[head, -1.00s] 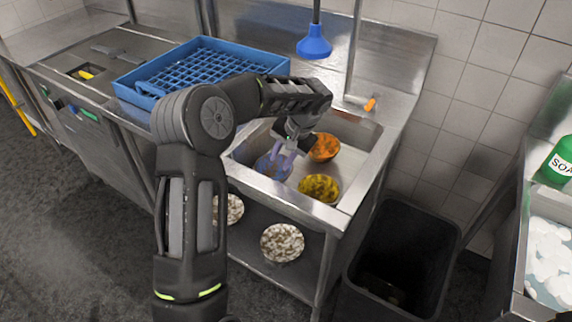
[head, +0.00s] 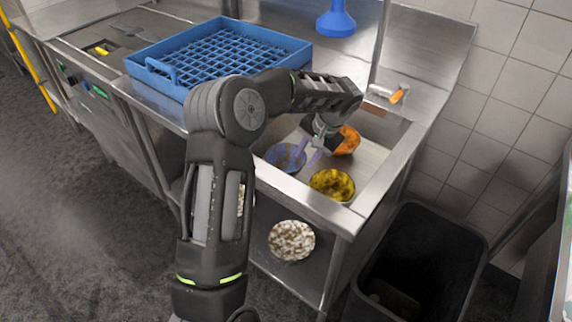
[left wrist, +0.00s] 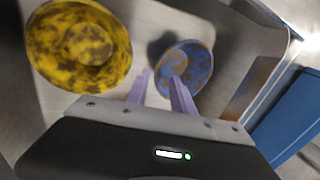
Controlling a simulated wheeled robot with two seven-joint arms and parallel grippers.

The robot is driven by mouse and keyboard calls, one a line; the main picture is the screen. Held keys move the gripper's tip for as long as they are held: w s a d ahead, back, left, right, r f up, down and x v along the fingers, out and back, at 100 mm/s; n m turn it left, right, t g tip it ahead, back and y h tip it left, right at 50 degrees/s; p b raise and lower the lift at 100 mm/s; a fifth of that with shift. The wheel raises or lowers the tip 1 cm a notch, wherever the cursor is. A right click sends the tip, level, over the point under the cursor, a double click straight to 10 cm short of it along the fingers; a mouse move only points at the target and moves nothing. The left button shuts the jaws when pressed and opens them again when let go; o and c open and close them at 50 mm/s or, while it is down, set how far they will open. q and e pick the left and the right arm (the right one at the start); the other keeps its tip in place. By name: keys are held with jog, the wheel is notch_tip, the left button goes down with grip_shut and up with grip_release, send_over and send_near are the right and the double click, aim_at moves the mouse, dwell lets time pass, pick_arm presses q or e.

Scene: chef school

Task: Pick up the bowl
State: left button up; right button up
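Three bowls lie in the steel sink (head: 376,160). A mottled blue bowl (head: 284,158) is on the left; it also shows in the left wrist view (left wrist: 193,68). A yellow bowl with dark blotches (head: 332,184) is nearest the sink's front right; it is at upper left in the left wrist view (left wrist: 60,38). An orange bowl (head: 349,139) at the back is partly hidden by my left gripper. My left gripper (head: 309,157) reaches down beside the blue bowl. In the left wrist view its purple fingers (left wrist: 159,86) are apart with nothing between them; one overlaps the bowl's edge.
A blue dish rack (head: 218,62) stands on the counter behind and left of the sink. A blue spray head (head: 336,20) hangs above. A speckled bowl (head: 291,240) is on the shelf below. A black bin (head: 420,262) stands right of the sink.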

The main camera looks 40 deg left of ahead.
aim_at(299, 169)
pick_arm(q)
jog(key=shift+x, duration=1.1)
jog(key=shift+s, duration=0.1)
jog(key=p+x, duration=0.1)
jog(key=x, duration=0.4)
jog(key=shift+d+f+p, duration=0.1)
jog(key=shift+p, duration=0.3)
jog(key=shift+c, duration=0.2)
grip_shut()
dwell(0.5)
